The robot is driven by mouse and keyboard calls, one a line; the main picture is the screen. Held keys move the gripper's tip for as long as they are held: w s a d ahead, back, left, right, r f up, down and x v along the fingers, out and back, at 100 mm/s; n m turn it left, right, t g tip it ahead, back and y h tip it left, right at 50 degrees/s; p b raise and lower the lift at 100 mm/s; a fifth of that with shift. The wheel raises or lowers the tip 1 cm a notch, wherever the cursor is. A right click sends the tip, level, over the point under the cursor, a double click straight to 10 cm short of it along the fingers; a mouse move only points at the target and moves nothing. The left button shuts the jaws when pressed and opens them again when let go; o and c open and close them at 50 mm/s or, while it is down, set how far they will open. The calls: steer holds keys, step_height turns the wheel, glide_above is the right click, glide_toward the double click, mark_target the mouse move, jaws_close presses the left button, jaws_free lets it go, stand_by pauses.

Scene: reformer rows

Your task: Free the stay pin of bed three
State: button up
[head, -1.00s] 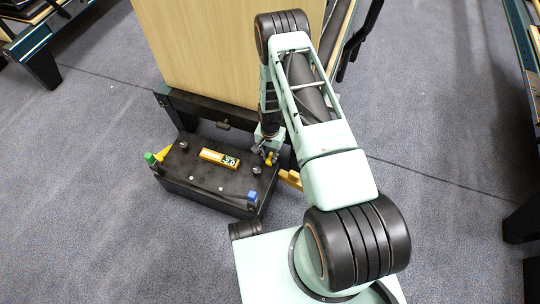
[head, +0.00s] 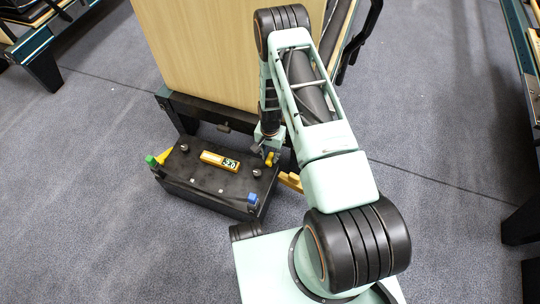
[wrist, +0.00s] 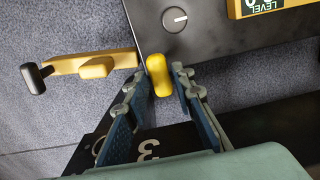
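A black plate marked "3" (wrist: 148,146) shows at the bottom of the wrist view, partly behind my gripper. My gripper (wrist: 163,86) is open, its two blue-grey fingers apart. A rounded yellow knob (wrist: 158,76) appears between the fingertips, closer to the left one; I cannot tell whether they touch. Which yellow part is the stay pin is unclear. In the head view my gripper (head: 264,151) is low by the bed's end frame, beside a small yellow part (head: 270,159).
A black box (head: 190,187) with a yellow level (head: 218,160), green knob (head: 151,160) and blue knob (head: 253,197) stands before the bed's upright wooden panel (head: 195,50). A yellow lever with black tip (wrist: 90,66) juts left in the wrist view. Carpet is clear at left.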

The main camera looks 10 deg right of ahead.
mark_target(270, 157)
steer(key=shift+o, duration=0.9)
steer(key=shift+r, duration=0.1)
step_height(270, 157, up, 12)
stand_by(0.3)
